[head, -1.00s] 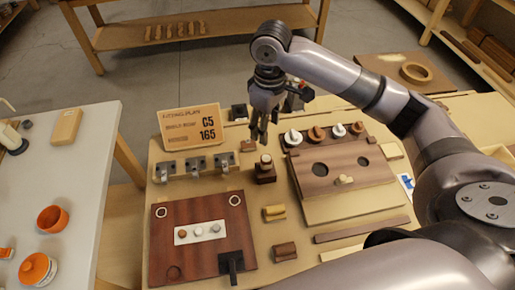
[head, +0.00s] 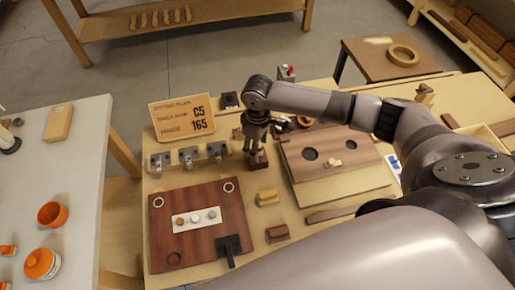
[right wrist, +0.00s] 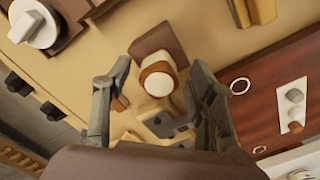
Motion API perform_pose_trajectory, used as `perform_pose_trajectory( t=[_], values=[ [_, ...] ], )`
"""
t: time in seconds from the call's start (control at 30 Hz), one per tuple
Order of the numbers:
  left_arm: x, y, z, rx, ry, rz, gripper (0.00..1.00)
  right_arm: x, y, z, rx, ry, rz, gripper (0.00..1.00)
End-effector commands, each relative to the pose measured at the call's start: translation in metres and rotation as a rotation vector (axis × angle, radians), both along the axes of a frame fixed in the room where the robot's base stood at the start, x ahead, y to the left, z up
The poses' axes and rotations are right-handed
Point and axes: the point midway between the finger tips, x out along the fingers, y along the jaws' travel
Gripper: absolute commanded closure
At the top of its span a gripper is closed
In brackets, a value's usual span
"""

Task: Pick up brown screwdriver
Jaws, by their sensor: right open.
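No screwdriver shows plainly as such. A short upright cylinder (right wrist: 158,78) with a pale round top and a brown side stands at a dark brown block (right wrist: 160,42) in the right wrist view; I cannot tell whether it is the screwdriver's handle. In the head view the block (head: 259,164) shows under my right gripper (head: 256,152), which hides most of the cylinder. My right gripper (right wrist: 160,70) is open, pointing down, with the cylinder between its fingers and nothing held. My left gripper is not in view.
Metal clamps (head: 189,156) stand left of my right gripper, before a cardboard sign (head: 182,117). A dark red board (head: 172,240) lies in front. A brown panel with holes (head: 345,150) is to the right.

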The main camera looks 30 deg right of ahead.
Motion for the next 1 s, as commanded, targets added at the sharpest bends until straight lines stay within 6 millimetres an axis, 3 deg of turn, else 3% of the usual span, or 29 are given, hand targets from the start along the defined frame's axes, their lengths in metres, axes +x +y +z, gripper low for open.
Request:
perform_pose_trajectory(
  t=[0.2, 0.43, 1.0],
  values=[
    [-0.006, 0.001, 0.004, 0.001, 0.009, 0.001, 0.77, 0.0, 0.0, -0.02, 0.0, 0.0, 0.001, 0.48],
    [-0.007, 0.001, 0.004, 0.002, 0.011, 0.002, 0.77, 0.0, 0.0, -0.021, -0.001, -0.001, 0.001, 0.49],
    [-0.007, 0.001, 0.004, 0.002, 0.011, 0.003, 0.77, 0.0, 0.0, -0.021, 0.0, -0.001, 0.0, 0.87]
  ],
)
